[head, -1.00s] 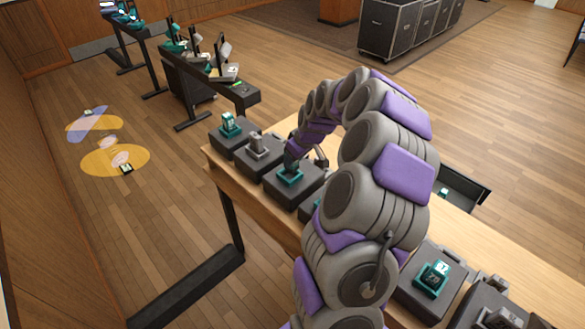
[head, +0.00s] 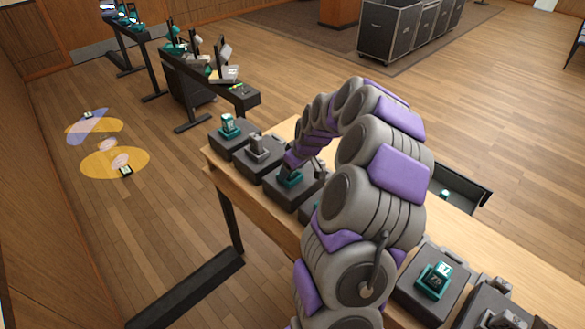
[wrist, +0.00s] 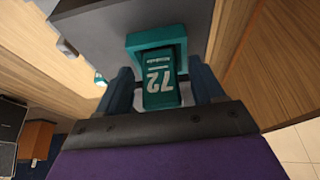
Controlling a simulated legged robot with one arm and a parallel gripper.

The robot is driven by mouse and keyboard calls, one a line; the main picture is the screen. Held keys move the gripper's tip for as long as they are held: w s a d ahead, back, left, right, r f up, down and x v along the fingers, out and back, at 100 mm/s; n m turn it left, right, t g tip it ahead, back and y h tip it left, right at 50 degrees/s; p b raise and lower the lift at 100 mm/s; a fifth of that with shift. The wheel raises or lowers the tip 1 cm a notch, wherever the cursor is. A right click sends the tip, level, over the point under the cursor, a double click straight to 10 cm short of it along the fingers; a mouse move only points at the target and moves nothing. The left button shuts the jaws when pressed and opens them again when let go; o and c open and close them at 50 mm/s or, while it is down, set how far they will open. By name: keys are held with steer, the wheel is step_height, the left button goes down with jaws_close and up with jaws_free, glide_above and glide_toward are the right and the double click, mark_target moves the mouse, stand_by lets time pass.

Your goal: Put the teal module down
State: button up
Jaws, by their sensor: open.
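In the wrist view a teal module (wrist: 161,84) marked 72 sits at a teal socket (wrist: 150,42) on a dark grey block (wrist: 192,22). My gripper (wrist: 163,90) is open, with one dark blue finger on each side of the module. In the head view my gripper is mostly hidden by my arm, over a grey block in the row on the table. Part of the teal piece (head: 288,179) on that block shows below my wrist.
The wooden table (head: 478,245) carries a row of grey blocks. One block to the left holds another teal module (head: 229,124), and one at the near right holds another (head: 433,280). A dark open bin (head: 462,190) is beyond the table. Lighting consoles (head: 210,75) stand behind.

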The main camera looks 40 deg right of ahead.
steer(key=p+v, duration=0.2)
steer(key=v, duration=1)
steer(key=s+a+r+g, duration=0.1)
steer(key=s+a+r, duration=0.15)
steer(key=a, duration=0.55)
steer(key=s+a+r+n+g+y, duration=0.1)
steer(key=s+a, duration=0.3)
steer(key=a, duration=0.4)
steer(key=s+a+r+g, duration=0.1)
steer(key=s+a, duration=0.2)
steer(key=a, duration=0.5)
steer(key=s+a+m+g, duration=0.1)
steer(key=s+a, duration=0.2)
steer(key=s, duration=0.6)
steer(key=s+a+g+h, duration=0.1)
steer(key=s+a, duration=0.3)
steer(key=s, duration=0.6)
steer(key=shift+s+f+m+g, duration=0.25)
steer(key=shift+f+m+g, duration=0.2)
steer(key=shift+g, duration=0.15)
steer(key=shift+a, duration=0.3)
